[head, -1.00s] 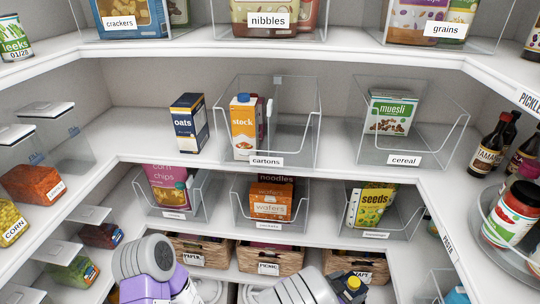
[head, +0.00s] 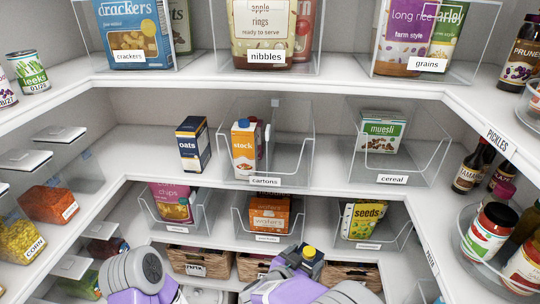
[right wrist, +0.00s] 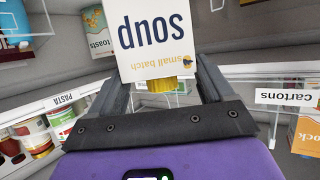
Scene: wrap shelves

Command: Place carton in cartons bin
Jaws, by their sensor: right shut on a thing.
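My right gripper (head: 308,260) is low in the head view, in front of and below the cartons bin. In the right wrist view it (right wrist: 155,90) is shut on a white soup carton (right wrist: 153,40), which appears upside down there. The carton's yellow cap (head: 309,252) shows between the dark fingers in the head view; its body is mostly hidden. The clear cartons bin (head: 298,160) stands on the middle shelf with its label in front. An orange and white stock carton (head: 244,150) stands in its left part, with another carton partly hidden behind. My left gripper is not visible.
An oats box (head: 193,145) stands left of the cartons bin, and the cereal bin (head: 425,160) stands to its right. The nibbles bin (head: 315,45) is on the shelf above. The wafers bin (head: 295,220) is on the shelf below. The right part of the cartons bin looks free.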

